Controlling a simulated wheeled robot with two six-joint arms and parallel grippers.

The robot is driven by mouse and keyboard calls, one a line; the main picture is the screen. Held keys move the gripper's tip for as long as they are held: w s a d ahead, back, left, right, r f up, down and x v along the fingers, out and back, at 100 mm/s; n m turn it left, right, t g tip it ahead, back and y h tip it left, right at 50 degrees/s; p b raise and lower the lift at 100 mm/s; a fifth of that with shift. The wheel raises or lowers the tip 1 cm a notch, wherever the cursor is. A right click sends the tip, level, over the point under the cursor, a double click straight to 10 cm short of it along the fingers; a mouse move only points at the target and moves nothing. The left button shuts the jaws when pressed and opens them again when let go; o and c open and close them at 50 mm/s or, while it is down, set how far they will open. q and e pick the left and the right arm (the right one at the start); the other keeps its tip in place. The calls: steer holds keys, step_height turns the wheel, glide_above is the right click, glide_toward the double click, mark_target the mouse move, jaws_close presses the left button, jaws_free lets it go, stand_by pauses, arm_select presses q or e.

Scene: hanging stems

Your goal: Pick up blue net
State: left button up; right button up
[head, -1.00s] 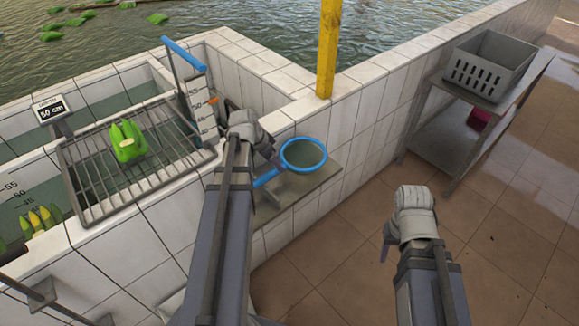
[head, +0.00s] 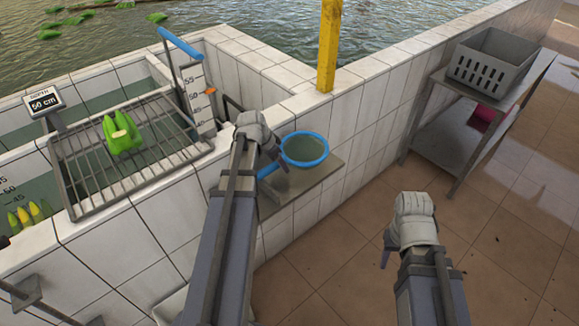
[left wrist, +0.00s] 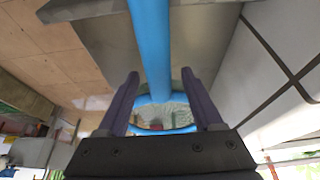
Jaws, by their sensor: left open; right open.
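The blue net (head: 304,149) has a round blue rim and a blue handle, and lies on a small grey shelf (head: 318,177) against the tiled wall. My left gripper (head: 276,160) is at the handle, partly hidden by its own wrist in the head view. In the left wrist view the open fingers (left wrist: 163,105) stand on either side of the blue handle (left wrist: 150,45), with gaps on both sides. The rim (left wrist: 165,128) shows beyond the fingers. My right gripper (head: 386,250) is open and empty over the floor, far from the net.
A yellow post (head: 328,50) rises from the wall behind the net. A grey crate (head: 491,64) stands on a metal table at right. The brown floor around my right gripper is clear.

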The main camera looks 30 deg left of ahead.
arm_select(q)
steer(key=shift+b+x, duration=0.35)
steer(key=shift+x, duration=0.5)
steer(key=shift+r, duration=0.1)
jaws_close()
